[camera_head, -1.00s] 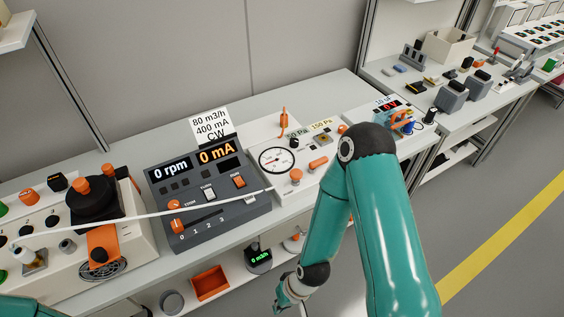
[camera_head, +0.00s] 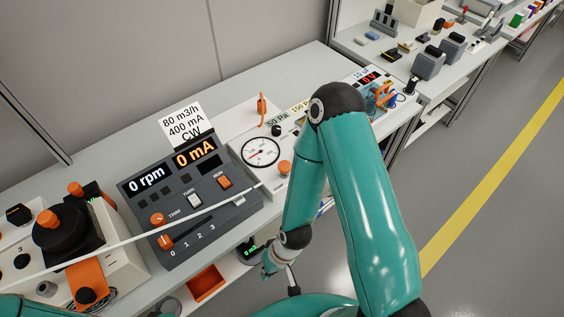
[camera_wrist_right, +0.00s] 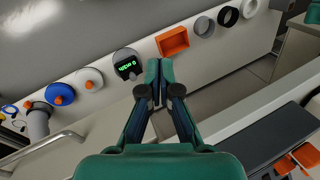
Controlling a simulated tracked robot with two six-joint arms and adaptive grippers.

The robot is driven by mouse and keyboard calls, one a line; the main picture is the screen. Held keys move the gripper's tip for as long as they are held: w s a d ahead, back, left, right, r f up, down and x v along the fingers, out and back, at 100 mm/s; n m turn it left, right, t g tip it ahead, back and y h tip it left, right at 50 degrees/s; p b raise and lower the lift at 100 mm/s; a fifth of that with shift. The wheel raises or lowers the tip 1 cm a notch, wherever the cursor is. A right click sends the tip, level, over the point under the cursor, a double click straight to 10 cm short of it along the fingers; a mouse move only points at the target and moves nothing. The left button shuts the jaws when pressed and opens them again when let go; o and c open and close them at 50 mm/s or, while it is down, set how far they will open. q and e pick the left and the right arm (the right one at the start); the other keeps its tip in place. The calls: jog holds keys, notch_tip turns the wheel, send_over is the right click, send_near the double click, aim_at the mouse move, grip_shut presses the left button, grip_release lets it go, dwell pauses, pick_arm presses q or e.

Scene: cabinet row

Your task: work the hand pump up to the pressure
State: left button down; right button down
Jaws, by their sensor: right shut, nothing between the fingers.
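A white gauge unit stands on the bench in the head view, with a round dial (camera_head: 261,152), an orange knob (camera_head: 285,167) and cards reading 50 Pa and 150 Pa (camera_head: 299,108). An upright orange lever (camera_head: 262,108) stands at its back; I cannot tell for sure which part is the pump handle. My right arm hides the unit's right part. My right gripper (camera_head: 268,268) hangs low in front of the bench, below the unit and apart from it. In the right wrist view its fingers (camera_wrist_right: 160,68) are shut and empty. My left gripper is out of view.
A dark console (camera_head: 190,190) reading 0 rpm and 0 mA stands left of the gauge unit. A thin white rod crosses in front of it. Below are an orange bin (camera_head: 206,283) and a small meter with a green display (camera_wrist_right: 127,63). Open floor lies to the right.

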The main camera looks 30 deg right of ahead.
aim_at(286, 167)
jog(key=shift+r, duration=0.1)
jog(key=w+d+r+n+t+p, duration=0.1)
jog(key=w+d+r+n, duration=0.1)
jog(key=w+d+r, duration=0.1)
jog(key=w+d+r+n+t, duration=0.2)
jog(key=w+r, duration=0.3)
jog(key=w, duration=0.1)
jog(key=w+d+r+n+t+p, duration=0.1)
jog(key=w+d+r+n+t, duration=0.1)
jog(key=w+d+r, duration=0.1)
jog(key=shift+w+d+r+n+p, duration=0.2)
jog(key=shift+w+r, duration=0.1)
jog(key=shift+w, duration=0.15)
jog(key=shift+w+d+r+n+p, duration=0.15)
jog(key=shift+w+r+n, duration=0.1)
jog(key=shift+w, duration=0.2)
jog(key=w+d+r+n+t+p, duration=0.1)
jog(key=w+d+r+n, duration=0.1)
jog(key=d+r, duration=0.3)
jog(key=w+d+r+n+t+h, duration=0.1)
jog(key=w+d+r+n+t, duration=0.1)
jog(key=d+r+n, duration=0.3)
notch_tip(286, 167, up, 3)
jog(key=shift+w+d+r+p, duration=0.1)
jog(key=shift+w+d+p, duration=0.2)
jog(key=shift+w, duration=0.5)
notch_tip(286, 167, down, 9)
jog(key=b, duration=0.8)
jog(key=shift+a, duration=0.1)
